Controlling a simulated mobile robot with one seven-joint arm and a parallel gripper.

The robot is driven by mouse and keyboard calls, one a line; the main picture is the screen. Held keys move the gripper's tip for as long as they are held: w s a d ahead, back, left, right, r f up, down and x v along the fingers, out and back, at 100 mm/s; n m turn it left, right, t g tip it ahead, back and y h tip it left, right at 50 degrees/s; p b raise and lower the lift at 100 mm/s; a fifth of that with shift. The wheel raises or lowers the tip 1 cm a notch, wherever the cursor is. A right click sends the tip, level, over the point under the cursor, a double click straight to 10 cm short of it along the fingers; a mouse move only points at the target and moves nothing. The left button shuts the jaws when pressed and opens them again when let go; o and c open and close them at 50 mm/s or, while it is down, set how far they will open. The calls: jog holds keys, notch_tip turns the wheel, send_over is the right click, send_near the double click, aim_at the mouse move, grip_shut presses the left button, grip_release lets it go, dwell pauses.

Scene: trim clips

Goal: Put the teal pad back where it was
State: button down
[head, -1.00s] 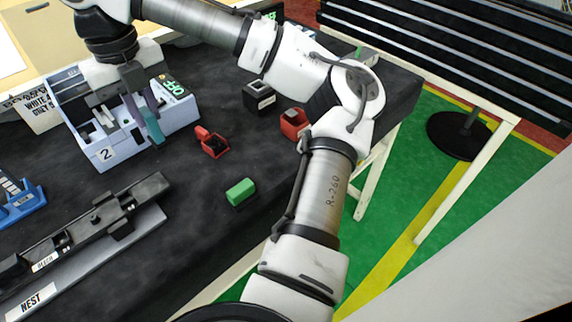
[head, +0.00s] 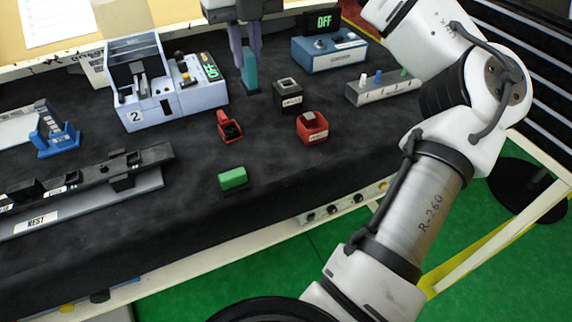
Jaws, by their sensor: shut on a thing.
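The teal pad (head: 250,74) is a narrow upright block between the fingers of my gripper (head: 246,50), which is shut on it. The pad hangs below the fingertips, to the right of the white-blue machine marked 2 (head: 150,112) and behind the black square holder (head: 288,94). Whether its lower end touches the dark table is hard to tell. The top of my gripper is cut off by the picture's upper edge.
A red clip-like piece (head: 229,127), a red bin (head: 312,128) and a green block (head: 233,179) stand in front. A blue box with an OFF display (head: 328,58) and a grey peg rack (head: 383,88) stand right. A long rail (head: 120,168) lies left.

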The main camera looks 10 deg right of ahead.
aim_at(258, 85)
jog(key=shift+s+d+r, duration=0.2)
jog(key=shift+d+r, duration=0.1)
jog(key=shift+d, duration=0.25)
jog(key=shift+d+f, duration=0.1)
jog(key=shift+f, duration=0.15)
notch_tip(258, 85, down, 19)
jog(key=shift+f+b, duration=0.2)
jog(key=shift+b, duration=0.45)
jog(key=shift+f, duration=0.1)
jog(key=c, duration=1.8)
grip_release()
jog(key=shift+f, duration=0.1)
jog(key=o, duration=0.4)
notch_tip(258, 85, up, 12)
jog(key=shift+r, duration=0.2)
